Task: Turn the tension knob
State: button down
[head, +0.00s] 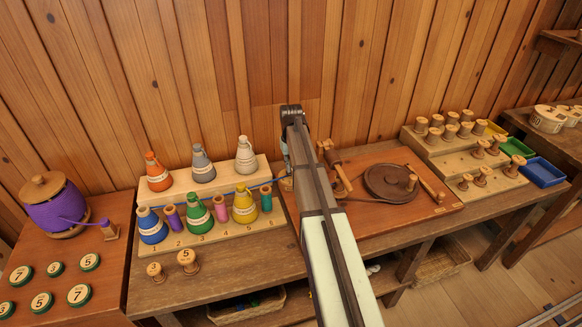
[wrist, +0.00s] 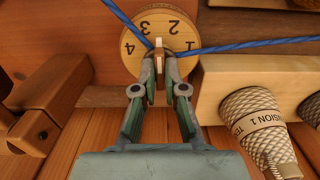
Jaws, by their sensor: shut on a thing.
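The tension knob is a round wooden dial (wrist: 171,12) marked 1 to 4, at the top of the wrist view, with a pale raised grip (wrist: 158,43) at its centre. The figures are turned in this view, with 4 at the left and 1 at the right. My gripper (wrist: 159,62) is shut on the raised grip, a fingertip on each side. A blue thread (wrist: 252,43) runs to the dial from the upper left and the right. Fingertips hide the lower dial. In the head view my arm covers most of this spot.
Several labelled cones (head: 244,202) stand on a stepped wooden rack (head: 270,220) left of my arm. A winder board with a dark disc (head: 391,183) lies to the right, and a stepped stand of spools (head: 482,176) is beyond. In the wrist view a cone (wrist: 258,125) stands close at the right.

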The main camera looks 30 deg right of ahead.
jog(key=shift+n, duration=2.3)
jog(key=c, duration=1.2)
grip_release()
jog(key=shift+c, duration=0.2)
notch_tip(320, 180, up, 12)
